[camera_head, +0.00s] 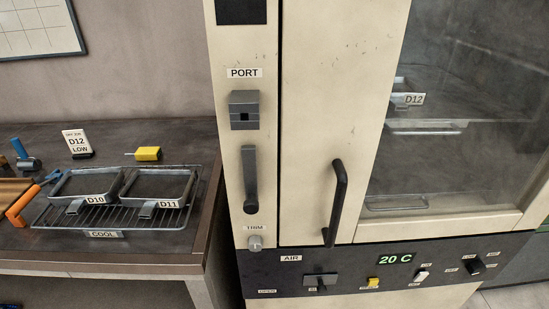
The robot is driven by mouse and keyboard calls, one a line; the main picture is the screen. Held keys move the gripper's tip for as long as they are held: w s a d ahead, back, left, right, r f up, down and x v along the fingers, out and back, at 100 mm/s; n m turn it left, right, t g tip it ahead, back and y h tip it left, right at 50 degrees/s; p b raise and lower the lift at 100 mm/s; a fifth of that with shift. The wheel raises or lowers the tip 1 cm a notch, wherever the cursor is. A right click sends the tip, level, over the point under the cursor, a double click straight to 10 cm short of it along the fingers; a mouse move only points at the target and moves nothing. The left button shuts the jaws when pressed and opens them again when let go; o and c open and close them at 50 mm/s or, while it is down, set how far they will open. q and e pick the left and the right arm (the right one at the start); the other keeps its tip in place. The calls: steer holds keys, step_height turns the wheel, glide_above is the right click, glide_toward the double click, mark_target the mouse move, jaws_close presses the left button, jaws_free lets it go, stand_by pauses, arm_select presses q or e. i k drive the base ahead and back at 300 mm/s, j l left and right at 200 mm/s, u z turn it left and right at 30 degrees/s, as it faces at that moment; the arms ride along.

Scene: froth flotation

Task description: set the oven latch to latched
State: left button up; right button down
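The oven (310,90) is a cream cabinet with its door shut. A dark lever (250,180) on the narrow left panel looks like the latch; it hangs straight down. A grey block (243,110) with a dark slot sits above it, under the PORT label. The black door handle (338,203) stands to the right of the lever, on the door. No label shows which lever position is latched. Neither of my grippers is in view, and nothing touches the lever or handle.
Behind the door glass (470,110) a dish labelled D12 (407,95) sits on a shelf. Dishes D10 (85,185) and D11 (158,187) stand on a wire rack on the left bench (150,255). A control panel (390,270) reads 20 C. The space before the oven looks clear.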

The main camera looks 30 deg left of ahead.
mark_target(249, 156)
steer(key=k+u, duration=0.15)
steer(key=u, duration=0.8)
